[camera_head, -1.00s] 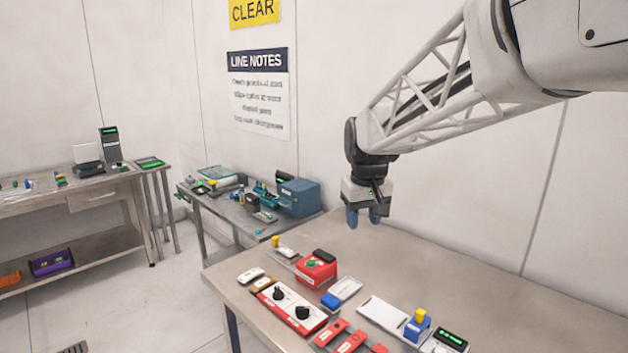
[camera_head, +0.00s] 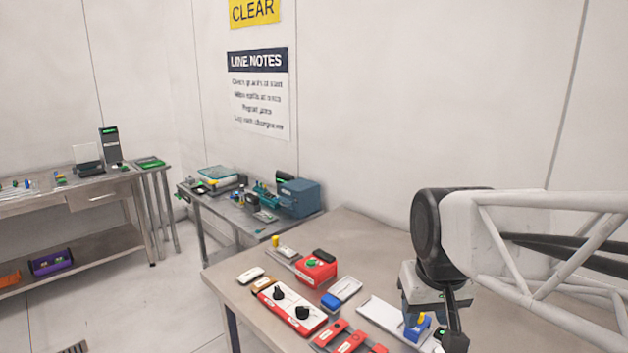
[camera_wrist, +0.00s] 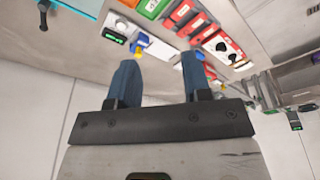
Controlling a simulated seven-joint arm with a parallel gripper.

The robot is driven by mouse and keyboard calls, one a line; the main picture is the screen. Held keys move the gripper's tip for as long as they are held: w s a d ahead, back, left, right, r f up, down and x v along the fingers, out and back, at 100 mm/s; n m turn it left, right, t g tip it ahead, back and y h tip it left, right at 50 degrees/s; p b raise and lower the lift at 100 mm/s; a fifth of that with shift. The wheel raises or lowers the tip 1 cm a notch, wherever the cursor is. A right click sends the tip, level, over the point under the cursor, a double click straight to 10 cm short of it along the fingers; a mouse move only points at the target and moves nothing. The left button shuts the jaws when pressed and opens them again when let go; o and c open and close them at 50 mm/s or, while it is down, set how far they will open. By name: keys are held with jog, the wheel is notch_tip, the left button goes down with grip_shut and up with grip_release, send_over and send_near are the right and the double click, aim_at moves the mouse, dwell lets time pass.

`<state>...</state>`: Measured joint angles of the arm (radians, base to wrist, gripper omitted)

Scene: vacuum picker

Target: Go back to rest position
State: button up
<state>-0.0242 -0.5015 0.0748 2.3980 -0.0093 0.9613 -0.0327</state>
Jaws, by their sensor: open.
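My gripper (camera_wrist: 160,82) shows in the wrist view as two blue fingers set well apart, open, with nothing between them. In the head view my wrist hangs over the right part of the near table (camera_head: 375,240), and the fingers are hidden behind it. In the wrist view the yellow-topped blue device (camera_wrist: 141,42) lies beyond the left finger, apart from it as far as I can tell.
On the table are a red box with a green button (camera_head: 316,268), a red-and-white panel with two black knobs (camera_head: 291,309), a white tray (camera_head: 385,317) and red blocks (camera_head: 351,342). A side bench (camera_head: 240,212) stands behind. The table's back middle is clear.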

jog(key=s+d+f+m, duration=0.1)
jog(key=s+f, duration=0.2)
jog(key=s, duration=0.4)
jog(key=shift+s+f, duration=0.35)
jog(key=shift+s, duration=0.05)
